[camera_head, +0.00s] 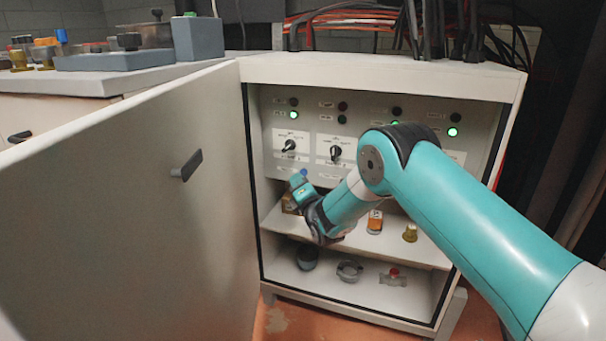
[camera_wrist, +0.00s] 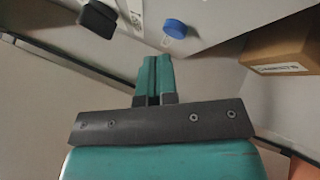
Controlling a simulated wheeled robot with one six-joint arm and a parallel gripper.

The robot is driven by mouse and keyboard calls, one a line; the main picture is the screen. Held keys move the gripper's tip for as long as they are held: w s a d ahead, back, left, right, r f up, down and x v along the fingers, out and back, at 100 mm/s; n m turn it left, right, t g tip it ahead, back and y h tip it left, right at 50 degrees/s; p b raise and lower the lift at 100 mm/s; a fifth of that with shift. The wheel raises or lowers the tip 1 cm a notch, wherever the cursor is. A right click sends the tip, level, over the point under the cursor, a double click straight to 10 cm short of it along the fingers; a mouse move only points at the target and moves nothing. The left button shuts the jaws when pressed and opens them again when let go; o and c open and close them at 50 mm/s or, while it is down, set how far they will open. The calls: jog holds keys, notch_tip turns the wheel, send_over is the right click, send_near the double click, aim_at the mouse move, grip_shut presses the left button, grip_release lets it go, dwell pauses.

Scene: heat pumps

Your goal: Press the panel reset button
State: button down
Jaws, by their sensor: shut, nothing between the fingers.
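A blue round button (camera_wrist: 174,27) sits on the pale panel face, with a small white tag beside it, in the wrist view. It also shows in the head view (camera_head: 304,172), low on the panel, just past my fingers. My gripper (camera_wrist: 153,62) is shut and empty, its two teal fingers side by side. In the wrist view the fingertips are just below and left of the button, and I see no contact. In the head view my gripper (camera_head: 297,180) is inside the open cabinet, close to the panel. My arm hides the panel's lower right part.
The cabinet door (camera_head: 130,215) stands open on the left, with a black handle (camera_head: 187,164). A cardboard box (camera_wrist: 284,45) is on the shelf right of my fingers. An orange-labelled container (camera_head: 375,222) and a yellowish part (camera_head: 410,233) stand on that shelf. Black rotary knobs (camera_head: 289,145) line the panel.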

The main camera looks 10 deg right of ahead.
jog(key=s+a+b, duration=0.1)
jog(key=b, duration=0.1)
jog(key=s+b, duration=0.2)
jog(key=b, duration=0.1)
jog(key=s+a+b, duration=0.1)
jog(key=b, duration=0.2)
jog(key=shift+s+a, duration=0.15)
jog(key=shift+a, duration=0.15)
dwell(0.4)
